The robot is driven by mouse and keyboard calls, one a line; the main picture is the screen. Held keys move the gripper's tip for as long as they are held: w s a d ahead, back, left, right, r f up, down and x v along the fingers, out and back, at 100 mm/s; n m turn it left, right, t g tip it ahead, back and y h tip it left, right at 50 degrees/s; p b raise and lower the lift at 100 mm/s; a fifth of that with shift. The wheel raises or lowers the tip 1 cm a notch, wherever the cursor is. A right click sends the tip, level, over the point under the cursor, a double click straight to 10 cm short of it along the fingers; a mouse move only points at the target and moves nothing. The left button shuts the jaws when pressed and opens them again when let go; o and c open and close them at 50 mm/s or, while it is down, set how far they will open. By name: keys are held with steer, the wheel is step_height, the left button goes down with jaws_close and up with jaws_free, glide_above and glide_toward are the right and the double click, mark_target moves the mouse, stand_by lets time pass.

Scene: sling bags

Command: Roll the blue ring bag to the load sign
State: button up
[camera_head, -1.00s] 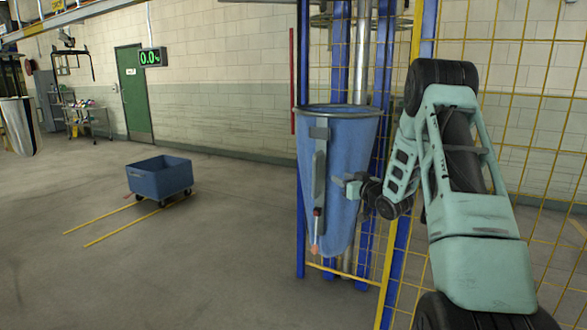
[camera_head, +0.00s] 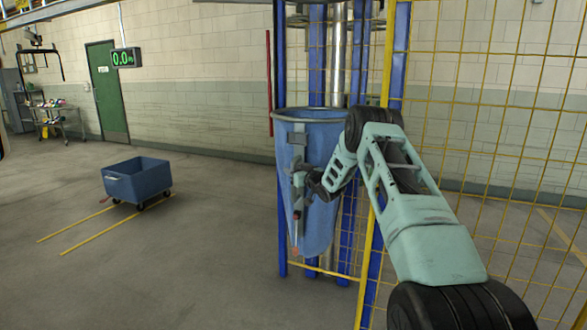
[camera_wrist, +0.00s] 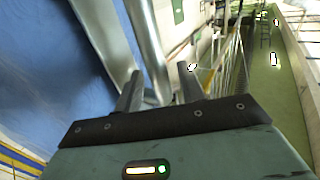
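The blue ring bag (camera_head: 318,215) hangs from its round top rim, narrowing downward, in front of blue posts and the yellow mesh fence. A grey strip with a red-tipped end runs down its front left side. In the head view my gripper (camera_head: 302,184) is at that strip, partly overlapping it; contact is unclear. In the wrist view the two fingers (camera_wrist: 168,88) are apart, with a silver bar showing between and behind them, and blue bag cloth (camera_wrist: 45,75) fills the left. A black sign with green digits (camera_head: 125,58) hangs on the back wall, left of the bag.
A blue wheeled bin (camera_head: 137,182) stands on the floor at left by two yellow lines. A green door (camera_head: 106,90) and a cart with items (camera_head: 52,112) are behind. Yellow mesh fence (camera_head: 480,130) fills the right. The floor between bin and bag is clear.

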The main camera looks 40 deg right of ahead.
steer(key=shift+w, duration=0.4)
jaws_close()
